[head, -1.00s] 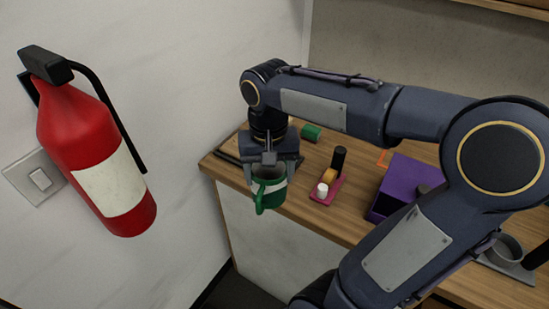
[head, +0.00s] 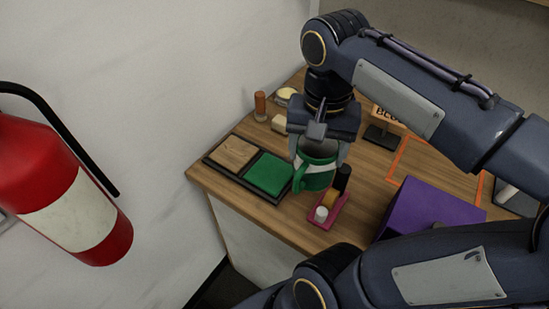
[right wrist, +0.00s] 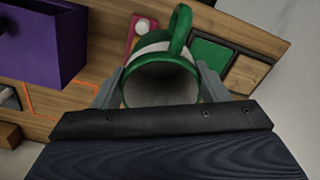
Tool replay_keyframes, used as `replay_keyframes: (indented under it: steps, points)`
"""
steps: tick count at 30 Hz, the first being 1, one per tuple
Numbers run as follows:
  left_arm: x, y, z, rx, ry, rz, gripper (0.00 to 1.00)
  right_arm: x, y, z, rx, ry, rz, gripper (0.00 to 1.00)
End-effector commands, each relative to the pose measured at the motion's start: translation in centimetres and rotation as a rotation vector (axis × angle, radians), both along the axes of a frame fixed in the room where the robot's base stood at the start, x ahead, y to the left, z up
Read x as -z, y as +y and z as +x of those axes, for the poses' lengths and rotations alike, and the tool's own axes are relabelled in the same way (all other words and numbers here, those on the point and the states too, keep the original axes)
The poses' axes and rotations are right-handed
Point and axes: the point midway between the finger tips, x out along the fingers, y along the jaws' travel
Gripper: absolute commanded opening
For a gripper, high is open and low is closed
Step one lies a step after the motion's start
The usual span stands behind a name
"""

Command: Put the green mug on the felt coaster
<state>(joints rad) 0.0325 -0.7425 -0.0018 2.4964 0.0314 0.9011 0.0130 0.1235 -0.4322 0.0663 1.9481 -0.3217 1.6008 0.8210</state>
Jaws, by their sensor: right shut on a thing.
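The green mug (head: 315,172) with a white band is held upright in my right gripper (head: 319,150), whose fingers close on its sides. In the right wrist view the mug (right wrist: 162,75) sits between the fingers (right wrist: 160,90), its open mouth towards the camera and its handle pointing away. A green square (head: 267,174), which looks like the felt coaster, lies in a dark tray beside a wood-coloured square (head: 233,151). The mug is just right of the green square and apart from it; the square also shows in the right wrist view (right wrist: 209,58). My left gripper is not in view.
A pink tray (head: 322,222) with small pieces stands close to the mug. A purple box (head: 428,212) is to the right. An orange-brown cylinder (head: 260,106) and small items stand behind the dark tray (head: 250,191). A red fire extinguisher (head: 62,195) hangs on the left wall.

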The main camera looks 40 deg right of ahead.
Motion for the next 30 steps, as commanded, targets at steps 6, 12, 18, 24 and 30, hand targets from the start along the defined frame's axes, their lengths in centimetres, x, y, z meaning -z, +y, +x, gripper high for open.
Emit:
replay_keyframes:
  steps: [6,12,18,24,30]
  points:
    - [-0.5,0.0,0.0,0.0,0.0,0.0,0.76,0.9,0.1,2.3,-0.005,0.006,0.001,0.18]
    - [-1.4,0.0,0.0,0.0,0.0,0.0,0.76,3.1,0.1,7.3,-0.004,0.006,0.0,0.18]
    - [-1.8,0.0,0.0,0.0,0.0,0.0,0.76,6.5,0.2,11.1,-0.003,0.007,0.001,0.18]
    - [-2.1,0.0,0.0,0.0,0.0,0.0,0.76,8.9,0.1,13.2,-0.001,0.002,0.0,0.18]
    - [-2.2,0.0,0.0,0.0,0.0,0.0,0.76,10.5,0.2,14.1,-0.001,0.003,0.0,0.18]
